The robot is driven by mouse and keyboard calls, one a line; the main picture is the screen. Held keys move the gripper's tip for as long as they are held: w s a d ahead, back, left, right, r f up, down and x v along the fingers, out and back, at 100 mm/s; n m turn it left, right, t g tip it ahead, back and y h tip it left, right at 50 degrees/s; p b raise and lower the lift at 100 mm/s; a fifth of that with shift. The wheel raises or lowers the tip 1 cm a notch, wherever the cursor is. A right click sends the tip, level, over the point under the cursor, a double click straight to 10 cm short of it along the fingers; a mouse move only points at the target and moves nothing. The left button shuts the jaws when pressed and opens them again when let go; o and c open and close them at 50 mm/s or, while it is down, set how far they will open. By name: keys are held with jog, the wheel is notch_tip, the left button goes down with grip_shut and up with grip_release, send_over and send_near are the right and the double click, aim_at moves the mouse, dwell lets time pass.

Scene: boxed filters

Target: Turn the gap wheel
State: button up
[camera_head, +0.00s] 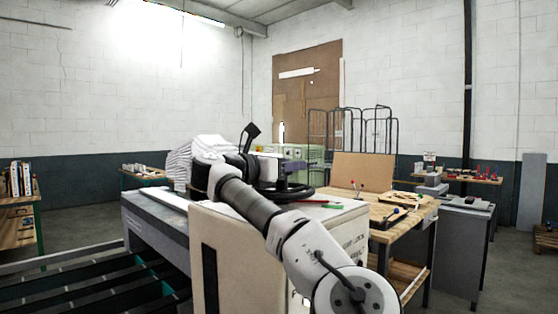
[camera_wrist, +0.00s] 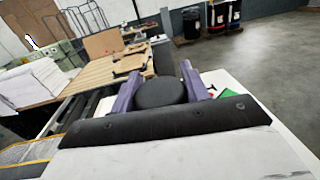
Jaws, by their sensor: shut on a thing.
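The gap wheel (camera_head: 292,197) is a black handwheel at the top of a beige machine housing (camera_head: 232,252). Part of its rim shows beside my arm in the head view. My gripper (camera_head: 290,179) is at the wheel, largely hidden behind my own arm links. In the wrist view, the two purple fingers of my gripper (camera_wrist: 158,86) stand either side of a round black part of the wheel (camera_wrist: 160,94) and are shut on it. Most of the wheel is hidden in this view, and I cannot tell its angle.
Small red and green items (camera_head: 333,206) lie on the housing top near the wheel. A wooden workbench (camera_head: 352,194) with a cardboard panel (camera_head: 362,171) stands right behind. A stack of white sheets (camera_wrist: 36,84) is at the left. Open floor (camera_wrist: 265,65) lies at the right.

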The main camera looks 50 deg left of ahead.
jog(key=shift+d+m+h+p, duration=0.15)
jog(key=shift+m+h+p, duration=0.85)
jog(key=shift+h+p, duration=0.45)
jog(key=shift+f+h, duration=0.15)
jog(key=shift+h, duration=0.3)
jog(key=o, duration=1.4)
jog(key=shift+s, duration=0.1)
jog(key=s+a+b, duration=0.1)
jog(key=s, duration=0.3)
jog(key=s+b, duration=0.1)
jog(key=s, duration=0.4)
jog(key=s+a+b, duration=0.1)
jog(key=s, duration=0.3)
jog(key=shift+s+a+b, duration=0.25)
jog(key=shift+a+b, duration=0.05)
